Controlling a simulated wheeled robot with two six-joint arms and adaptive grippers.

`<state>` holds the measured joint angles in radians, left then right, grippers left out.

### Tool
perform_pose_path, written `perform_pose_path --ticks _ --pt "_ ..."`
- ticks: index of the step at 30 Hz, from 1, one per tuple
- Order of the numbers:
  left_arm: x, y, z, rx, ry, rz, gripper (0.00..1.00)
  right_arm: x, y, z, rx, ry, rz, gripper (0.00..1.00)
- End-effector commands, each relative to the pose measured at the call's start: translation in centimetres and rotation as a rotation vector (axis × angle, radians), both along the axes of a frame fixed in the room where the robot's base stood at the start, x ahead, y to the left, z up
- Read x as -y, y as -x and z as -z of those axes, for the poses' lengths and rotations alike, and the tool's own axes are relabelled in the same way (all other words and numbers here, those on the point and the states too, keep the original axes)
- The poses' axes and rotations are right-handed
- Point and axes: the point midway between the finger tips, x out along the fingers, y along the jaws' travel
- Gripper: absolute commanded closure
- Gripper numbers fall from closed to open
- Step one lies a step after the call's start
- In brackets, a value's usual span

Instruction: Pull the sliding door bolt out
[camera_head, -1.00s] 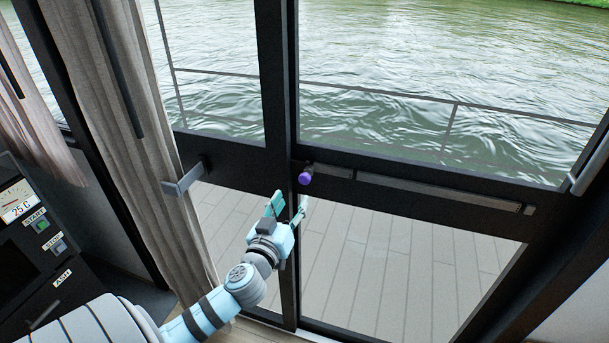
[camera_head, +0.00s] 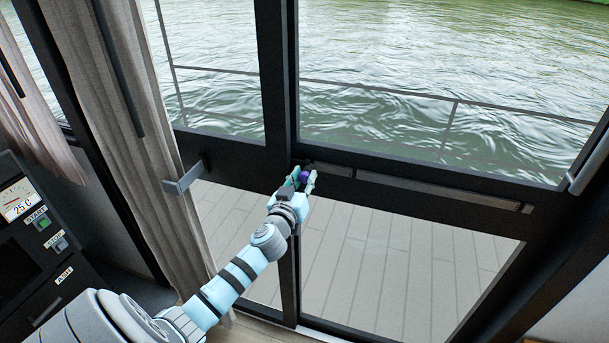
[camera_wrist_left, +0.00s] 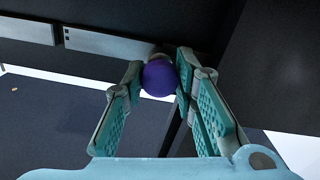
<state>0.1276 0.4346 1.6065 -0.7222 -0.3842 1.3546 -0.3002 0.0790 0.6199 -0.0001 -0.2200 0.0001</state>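The sliding door bolt has a round purple knob (camera_head: 304,176) on the dark crossbar of the glass door. In the left wrist view the purple knob (camera_wrist_left: 159,77) sits between the tips of the two teal fingers. My left gripper (camera_head: 303,180) is at the bolt, with a finger on each side of the knob. In the left wrist view the fingers of my left gripper (camera_wrist_left: 157,82) are spread about as wide as the knob. The right fingertip overlaps or lies very near it; firm contact cannot be told. My right gripper is not in view.
A grey door handle (camera_head: 183,179) sticks out left of the bolt. A long metal rail (camera_head: 440,193) runs along the crossbar to the right. A curtain (camera_head: 150,140) hangs at the left, near a control panel (camera_head: 40,225) with labelled buttons.

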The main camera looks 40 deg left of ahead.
Motion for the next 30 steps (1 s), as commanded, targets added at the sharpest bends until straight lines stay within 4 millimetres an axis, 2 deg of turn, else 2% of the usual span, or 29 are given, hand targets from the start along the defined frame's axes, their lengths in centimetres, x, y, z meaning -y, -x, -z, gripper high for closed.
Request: perform_pose_path --ticks 1,3,4,23,24,27,30 --pt "0.0 0.0 0.0 0.0 0.0 0.0 0.87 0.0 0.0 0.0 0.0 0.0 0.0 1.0" --pt "0.0 0.0 0.0 0.0 0.0 0.0 0.98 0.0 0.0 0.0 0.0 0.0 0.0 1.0" --pt "0.0 0.0 0.0 0.0 0.0 0.0 1.0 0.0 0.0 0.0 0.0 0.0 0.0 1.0" --pt "0.4 1.4 0.1 -0.003 0.0 -0.002 1.0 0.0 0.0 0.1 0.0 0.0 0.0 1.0" --pt "0.4 1.4 0.1 -0.002 0.0 -0.001 0.71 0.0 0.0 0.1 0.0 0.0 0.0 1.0" --pt "0.5 1.4 0.1 -0.001 -0.001 -0.001 0.55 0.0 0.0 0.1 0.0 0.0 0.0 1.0" --pt "0.5 1.3 0.1 -0.001 0.0 0.0 0.52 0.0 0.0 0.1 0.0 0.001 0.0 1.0"
